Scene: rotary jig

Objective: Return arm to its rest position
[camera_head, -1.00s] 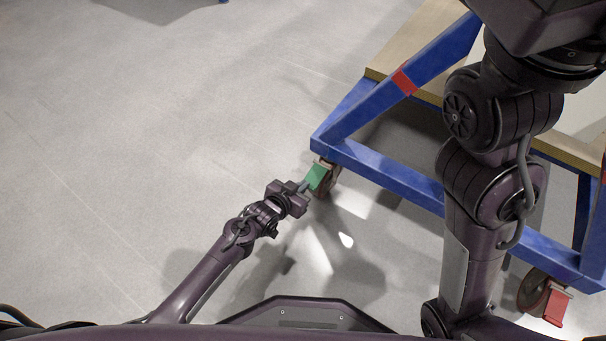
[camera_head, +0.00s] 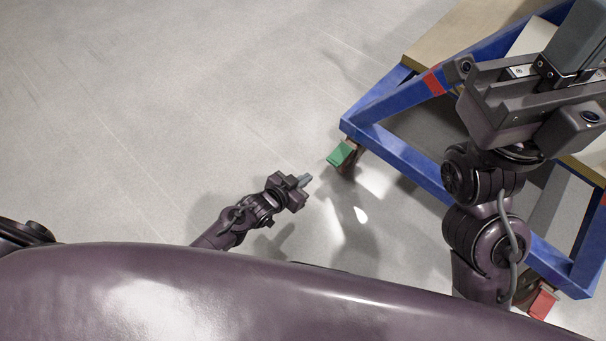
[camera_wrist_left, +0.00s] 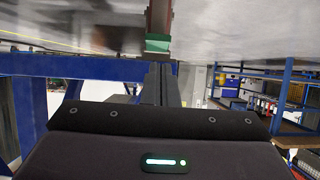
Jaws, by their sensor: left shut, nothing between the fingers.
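My left gripper (camera_head: 305,181) is low over the floor, left of the blue cart frame (camera_head: 400,165), with its narrow grey fingers together and nothing between them. The fingers also show in the left wrist view (camera_wrist_left: 160,84). They point towards a green caster pedal (camera_head: 340,154) at the cart's near corner, with a gap between them in the head view. The green pedal shows just beyond the fingers in the left wrist view (camera_wrist_left: 157,44). My right gripper (camera_head: 575,60) is raised over the cart at the upper right; its finger opening is unclear.
A red caster pedal (camera_head: 543,303) is at the cart's lower right corner. The cart carries a wooden top (camera_head: 445,36). Open grey floor (camera_head: 150,120) lies to the left. Shelving with boxes (camera_wrist_left: 262,100) stands in the background of the left wrist view.

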